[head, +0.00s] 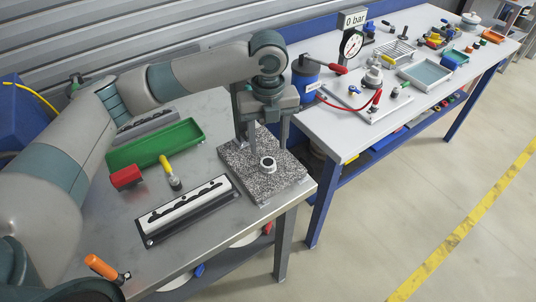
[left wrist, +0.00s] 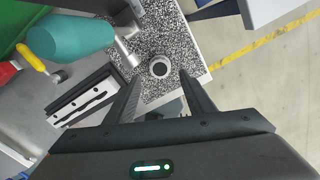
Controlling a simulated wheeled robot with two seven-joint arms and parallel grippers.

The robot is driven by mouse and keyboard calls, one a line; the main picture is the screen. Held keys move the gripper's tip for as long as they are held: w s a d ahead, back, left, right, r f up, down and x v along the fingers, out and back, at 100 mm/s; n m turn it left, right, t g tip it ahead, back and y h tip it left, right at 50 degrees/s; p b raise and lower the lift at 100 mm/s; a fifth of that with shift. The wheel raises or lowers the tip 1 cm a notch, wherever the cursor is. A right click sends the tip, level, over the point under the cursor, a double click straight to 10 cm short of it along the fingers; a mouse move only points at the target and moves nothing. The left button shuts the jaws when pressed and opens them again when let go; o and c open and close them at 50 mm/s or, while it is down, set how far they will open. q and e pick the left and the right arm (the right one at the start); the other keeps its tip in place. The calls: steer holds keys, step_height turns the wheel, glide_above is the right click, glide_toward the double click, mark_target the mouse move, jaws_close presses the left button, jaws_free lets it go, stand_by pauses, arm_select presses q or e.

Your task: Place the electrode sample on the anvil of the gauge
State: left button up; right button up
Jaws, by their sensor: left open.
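A speckled granite plate (head: 285,186) lies at the right end of the near bench, and it also shows in the left wrist view (left wrist: 185,45). On it is a small round piece (head: 268,164) with a dark top and pale rim, also in the left wrist view (left wrist: 160,67). I cannot tell whether its dark top is the electrode sample or the bare anvil. My left gripper (head: 268,146) points down above this piece, open, with nothing visible between the fingers (left wrist: 159,77). My arm hides part of the gauge. My right gripper is not in view.
A black-and-white slotted holder (head: 187,210), a yellow-handled tool (head: 169,172), a red block (head: 126,177) and a green tray (head: 156,145) are on the near bench. An orange-handled tool (head: 102,268) is at its front. A teal part (left wrist: 70,38) with a metal end is beside the granite.

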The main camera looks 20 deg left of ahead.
arm_select(q)
step_height(320, 180, up, 6)
steer(key=shift+f+b, duration=0.1)
steer(key=shift+b, duration=0.55)
